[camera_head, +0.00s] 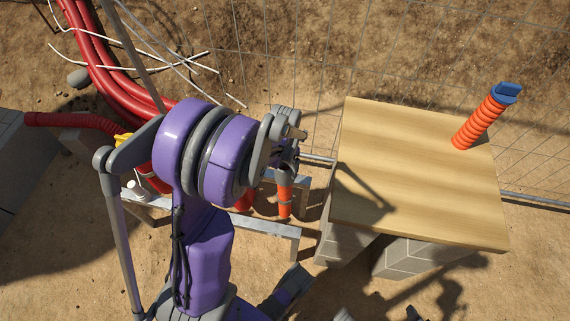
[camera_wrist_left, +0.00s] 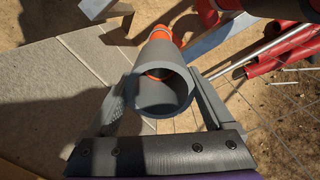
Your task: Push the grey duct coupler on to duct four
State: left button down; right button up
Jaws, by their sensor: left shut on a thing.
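The grey duct coupler (camera_wrist_left: 178,97) is a short open tube. In the left wrist view it sits between the two fingers of my left gripper (camera_wrist_left: 163,80), which is shut on it. An orange duct (camera_wrist_left: 161,33) lies in line with the coupler's far end, and orange shows through its bore. How far the coupler sits over the duct cannot be told. In the head view my left gripper (camera_head: 288,152) is above an upright orange duct (camera_head: 285,198), and the coupler is mostly hidden there. No number shows on the duct. My right gripper is not in view.
A wooden-topped table on blocks (camera_head: 410,190) stands to the right, bearing an orange corrugated duct with a blue cap (camera_head: 478,122). A metal rail (camera_head: 262,229) runs in front of the duct. Red ducts (camera_head: 105,65) and wire mesh fence (camera_head: 300,60) lie behind.

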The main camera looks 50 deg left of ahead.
pick_arm(q)
jog(key=shift+f+b, duration=0.8)
jog(key=shift+f, duration=0.4)
grip_release()
jog(key=shift+r, duration=0.1)
notch_tip(320, 180, up, 7)
jog(key=p, duration=0.4)
jog(key=shift+p, duration=0.35)
